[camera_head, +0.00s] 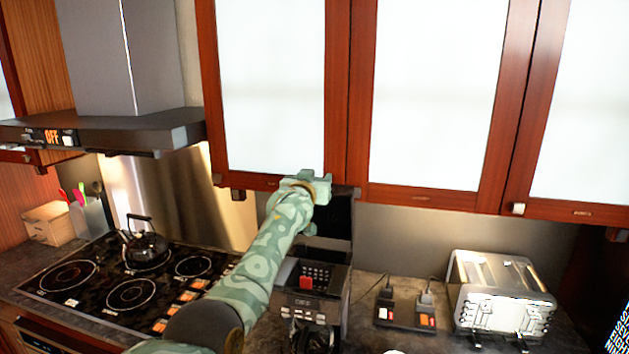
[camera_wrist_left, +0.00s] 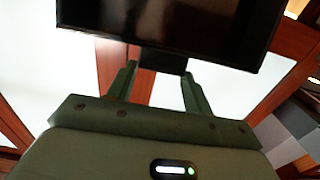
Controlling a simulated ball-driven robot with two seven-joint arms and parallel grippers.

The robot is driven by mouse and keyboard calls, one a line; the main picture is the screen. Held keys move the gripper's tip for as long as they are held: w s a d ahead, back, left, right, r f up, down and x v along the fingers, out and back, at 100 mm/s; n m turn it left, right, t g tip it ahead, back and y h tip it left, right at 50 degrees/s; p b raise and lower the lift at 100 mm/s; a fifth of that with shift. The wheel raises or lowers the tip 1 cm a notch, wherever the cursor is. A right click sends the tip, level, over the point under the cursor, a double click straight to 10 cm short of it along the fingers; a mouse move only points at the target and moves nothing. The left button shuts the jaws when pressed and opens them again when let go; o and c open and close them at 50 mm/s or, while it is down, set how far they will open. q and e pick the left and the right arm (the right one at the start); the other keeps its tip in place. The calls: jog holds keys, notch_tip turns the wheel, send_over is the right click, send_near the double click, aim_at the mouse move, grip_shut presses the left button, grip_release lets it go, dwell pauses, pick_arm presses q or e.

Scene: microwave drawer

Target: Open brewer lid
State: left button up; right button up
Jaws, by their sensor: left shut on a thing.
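My left gripper (camera_head: 308,186) is at the top of the lid, and my arm hides part of the brewer's left side. In the left wrist view the lid is a wide dark panel (camera_wrist_left: 170,25). The left fingers (camera_wrist_left: 160,75) are shut on a small black tab at its edge. My right gripper is not in view.
Wall cabinets (camera_head: 430,95) with red-brown frames hang just behind and above the gripper. A stove (camera_head: 130,280) with a black kettle (camera_head: 147,247) is at left. A power strip (camera_head: 405,311) and a silver toaster (camera_head: 500,295) stand right of the brewer.

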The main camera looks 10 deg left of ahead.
pick_arm(q)
jog(key=shift+r, duration=0.45)
jog(key=o, duration=1.3)
jog(key=shift+o, duration=0.4)
jog(key=shift+s+f, duration=0.15)
jog(key=shift+s, duration=0.05)
jog(key=shift+f, duration=0.1)
jog(key=s+b, duration=0.1)
jog(key=s, duration=1.5)
jog(key=shift+s+a+r, duration=0.15)
jog(key=shift+a+r, duration=0.05)
jog(key=shift+a, duration=0.05)
jog(key=shift+f, duration=0.1)
